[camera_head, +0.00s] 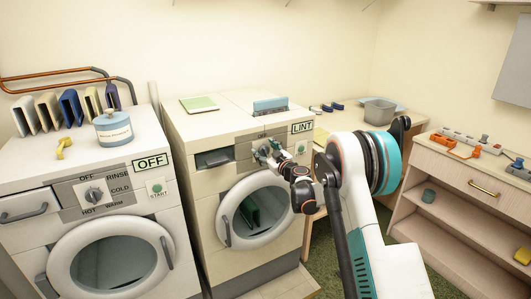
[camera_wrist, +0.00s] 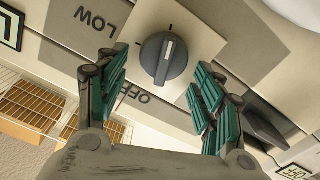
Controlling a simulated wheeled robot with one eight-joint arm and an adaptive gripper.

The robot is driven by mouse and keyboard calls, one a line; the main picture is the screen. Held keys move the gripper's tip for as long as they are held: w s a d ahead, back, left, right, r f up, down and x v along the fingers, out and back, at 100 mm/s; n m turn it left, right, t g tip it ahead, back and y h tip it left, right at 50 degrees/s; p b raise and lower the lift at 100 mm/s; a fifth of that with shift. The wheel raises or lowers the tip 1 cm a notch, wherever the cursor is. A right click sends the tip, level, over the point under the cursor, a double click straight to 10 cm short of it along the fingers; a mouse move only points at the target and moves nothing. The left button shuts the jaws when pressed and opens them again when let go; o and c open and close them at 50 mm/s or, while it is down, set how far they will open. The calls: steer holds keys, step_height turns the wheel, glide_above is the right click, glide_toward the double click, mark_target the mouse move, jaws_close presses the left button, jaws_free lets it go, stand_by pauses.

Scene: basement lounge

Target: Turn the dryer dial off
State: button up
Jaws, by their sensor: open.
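The dryer (camera_head: 232,125) is the white machine in the middle with the LINT label. Its dial (camera_wrist: 164,58) is a dark grey round knob on a pale square plate. In the wrist view the dial's white mark points up, away from the upside-down OFF label (camera_wrist: 137,93) below it; the LOW label (camera_wrist: 97,19) is at upper left. My gripper (camera_head: 268,152) is at the dryer's panel in the head view and covers most of the dial there. In the wrist view my open gripper (camera_wrist: 158,88) has one teal-padded finger on each side of the dial, apart from it.
A washer (camera_head: 135,150) with its own dial (camera_head: 94,194) and an OFF sign stands at the left. The dryer's round door (camera_head: 227,222) is below my gripper. A lint slot (camera_head: 214,158) is left of it. A wooden shelf unit (camera_head: 452,212) stands at the right.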

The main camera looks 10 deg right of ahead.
steer(key=c, duration=1)
